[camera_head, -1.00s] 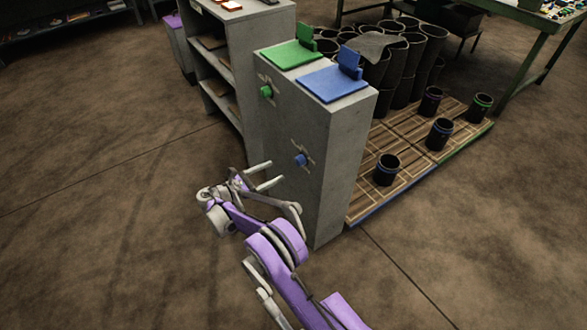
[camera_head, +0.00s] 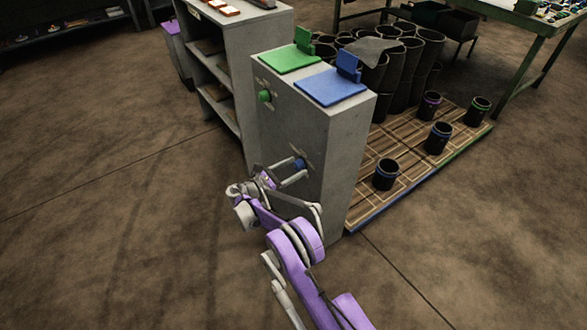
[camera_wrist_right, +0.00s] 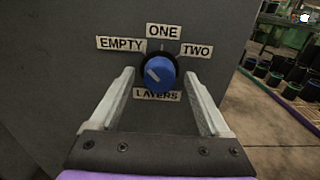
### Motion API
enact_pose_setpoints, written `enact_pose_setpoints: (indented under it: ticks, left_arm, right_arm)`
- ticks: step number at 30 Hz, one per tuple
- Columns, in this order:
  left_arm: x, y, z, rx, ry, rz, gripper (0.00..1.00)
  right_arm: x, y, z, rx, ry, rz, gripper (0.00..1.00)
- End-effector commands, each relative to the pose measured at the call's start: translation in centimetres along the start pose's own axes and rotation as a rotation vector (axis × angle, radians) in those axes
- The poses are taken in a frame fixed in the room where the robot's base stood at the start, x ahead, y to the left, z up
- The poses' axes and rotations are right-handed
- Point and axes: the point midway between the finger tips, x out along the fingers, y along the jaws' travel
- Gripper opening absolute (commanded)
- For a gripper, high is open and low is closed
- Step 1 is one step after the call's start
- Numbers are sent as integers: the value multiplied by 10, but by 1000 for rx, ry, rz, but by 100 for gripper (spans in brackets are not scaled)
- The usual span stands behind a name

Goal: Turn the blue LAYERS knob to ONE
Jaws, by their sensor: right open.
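The blue LAYERS knob (camera_wrist_right: 161,72) sits on the grey face of a cabinet (camera_head: 340,150). Its pale pointer line slants to the upper left, toward the EMPTY label (camera_wrist_right: 121,44). The ONE label (camera_wrist_right: 163,31) is above the knob and the TWO label (camera_wrist_right: 196,50) to its right. The LAYERS label below is partly covered by the knob. My right gripper (camera_head: 296,169) is open, its fingers pointing at the cabinet face. In the wrist view one finger is on each side of the knob, with gaps on both sides. My left gripper is not in view.
A green knob (camera_head: 264,96) is higher on the same face. Green (camera_head: 290,58) and blue (camera_head: 332,87) plates lie on the cabinet top. A shelf unit (camera_head: 238,60) stands behind at the left. Black sleeves stand on wooden pallets (camera_head: 400,172) at the right. The floor at the left is clear.

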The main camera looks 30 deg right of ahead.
Motion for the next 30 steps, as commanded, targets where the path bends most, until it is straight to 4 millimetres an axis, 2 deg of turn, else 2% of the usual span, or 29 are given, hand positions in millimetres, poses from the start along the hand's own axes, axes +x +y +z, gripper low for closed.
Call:
enact_pose_setpoints:
  ticks: [6,7,20,30]
  left_arm:
    - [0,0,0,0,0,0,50]
    - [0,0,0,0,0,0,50]
    - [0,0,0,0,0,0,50]
    - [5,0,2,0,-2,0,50]
  right_arm:
    - [0,0,0,0,0,0,80]
    - [0,0,0,0,0,0,76]
    - [0,0,0,0,0,0,0]
    - [0,0,-1,45,0,-1,0]
